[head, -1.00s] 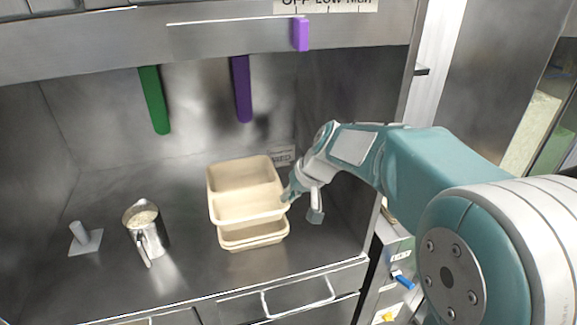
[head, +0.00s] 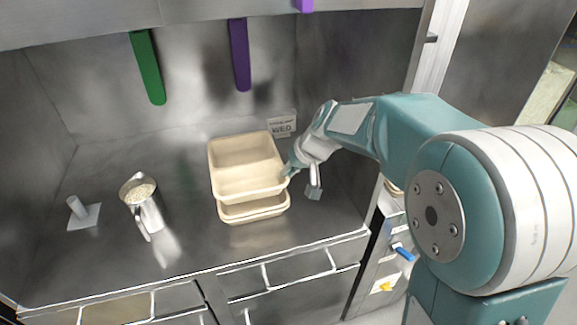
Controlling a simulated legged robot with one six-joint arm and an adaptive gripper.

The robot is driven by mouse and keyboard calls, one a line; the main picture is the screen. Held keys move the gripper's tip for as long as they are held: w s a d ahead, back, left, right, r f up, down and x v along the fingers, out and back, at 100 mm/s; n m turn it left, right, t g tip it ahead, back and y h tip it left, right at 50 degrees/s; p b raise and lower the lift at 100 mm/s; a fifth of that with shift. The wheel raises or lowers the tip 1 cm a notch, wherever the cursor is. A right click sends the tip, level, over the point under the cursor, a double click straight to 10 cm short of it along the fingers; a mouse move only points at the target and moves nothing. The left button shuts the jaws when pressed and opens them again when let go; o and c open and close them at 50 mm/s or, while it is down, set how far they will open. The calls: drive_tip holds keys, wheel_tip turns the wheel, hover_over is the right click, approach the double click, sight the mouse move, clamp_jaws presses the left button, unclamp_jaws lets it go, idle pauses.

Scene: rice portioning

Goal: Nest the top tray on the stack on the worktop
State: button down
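The top tray (head: 243,151) is cream-coloured and rectangular, with a divider across it. It sits over a similar lower tray (head: 255,212) on the worktop, whose near edge shows below and in front of it. The two look offset, and I cannot tell how closely they touch. My gripper (head: 290,174) is at the top tray's right edge, near its front corner. Its fingertips are small and partly hidden by the tray rim, so whether they are closed on the rim is unclear.
A metal jug of pale grains (head: 143,204) and a small stand with a white post (head: 82,212) are on the left of the steel worktop (head: 190,250). A green strip (head: 148,68) and a purple strip (head: 239,55) hang at the back. A small "WED" sign (head: 283,124) stands behind the trays.

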drive_tip(key=shift+f, duration=2.35)
drive_tip(key=c, duration=0.7)
unclamp_jaws()
drive_tip(key=v, duration=1.1)
drive_tip(key=shift+s+d+r, duration=0.1)
drive_tip(key=shift+d+r, duration=0.05)
drive_tip(key=shift+r, duration=0.2)
